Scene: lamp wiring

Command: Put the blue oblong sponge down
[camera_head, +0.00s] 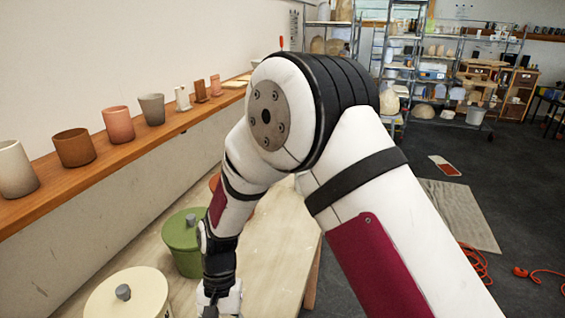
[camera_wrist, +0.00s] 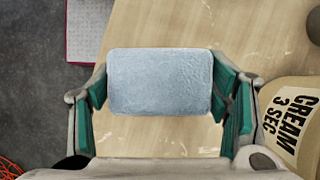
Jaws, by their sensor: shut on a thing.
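The blue oblong sponge (camera_wrist: 160,82) is pale blue with rounded corners and shows in the wrist view. My gripper (camera_wrist: 168,92) is shut on it, with a green-padded finger at each end of the sponge. The wooden table top (camera_wrist: 150,25) lies beneath; I cannot tell whether the sponge touches it. In the head view my gripper (camera_head: 219,303) is at the bottom edge, over the table (camera_head: 273,250), and the sponge is out of sight there.
A cream pot labelled "CREAM 3 SEC" (camera_wrist: 292,118) stands close right of my gripper; its lid (camera_head: 125,300) shows in the head view. A green lidded pot (camera_head: 183,247) stands behind it. Several cups line the wall shelf (camera_head: 110,165). Orange cable (camera_head: 473,262) lies on the floor.

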